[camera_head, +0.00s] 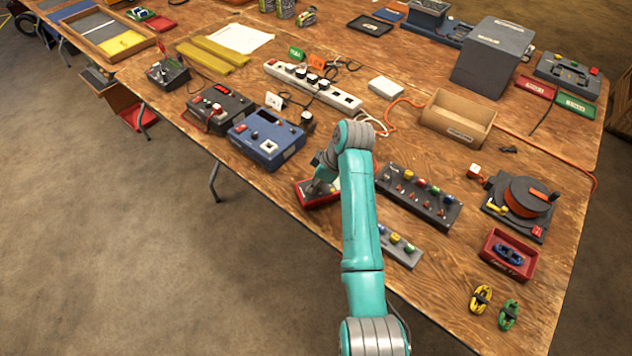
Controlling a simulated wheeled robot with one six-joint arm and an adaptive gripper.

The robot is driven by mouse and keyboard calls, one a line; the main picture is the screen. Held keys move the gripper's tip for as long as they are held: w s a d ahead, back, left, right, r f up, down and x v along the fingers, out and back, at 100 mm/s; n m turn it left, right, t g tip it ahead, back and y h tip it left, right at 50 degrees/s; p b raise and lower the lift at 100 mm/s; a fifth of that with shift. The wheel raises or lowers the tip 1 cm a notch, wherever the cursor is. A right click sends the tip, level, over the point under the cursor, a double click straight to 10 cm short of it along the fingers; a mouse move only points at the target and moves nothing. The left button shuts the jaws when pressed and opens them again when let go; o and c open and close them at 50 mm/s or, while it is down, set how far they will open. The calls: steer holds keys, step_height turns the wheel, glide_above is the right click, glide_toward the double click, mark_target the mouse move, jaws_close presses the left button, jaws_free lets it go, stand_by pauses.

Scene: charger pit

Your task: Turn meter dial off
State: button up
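No device carries a readable meter label. A blue box (266,138) with a dark display, small knobs and a pale square sits near the table's left edge. A dark box (219,107) with a red part stands left of it, and a smaller dark instrument (167,74) with a small knob stands farther left. I cannot tell which dial is the meter's or how it is set. My gripper (318,187) is low over a small red tray (320,200), right of and nearer than the blue box. Its fingers are small and partly hidden by my arm, so its opening is unclear.
A white power strip (313,86) with several plugs and loose cables lies behind the blue box. A grey block of coloured knobs (420,195) and an orange cable reel (526,200) stand to the right. A wooden box (458,120) stands behind my arm.

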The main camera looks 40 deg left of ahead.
steer(key=o, duration=0.3)
steer(key=shift+o, duration=0.2)
steer(key=v, duration=1.2)
steer(key=shift+s+f, duration=0.1)
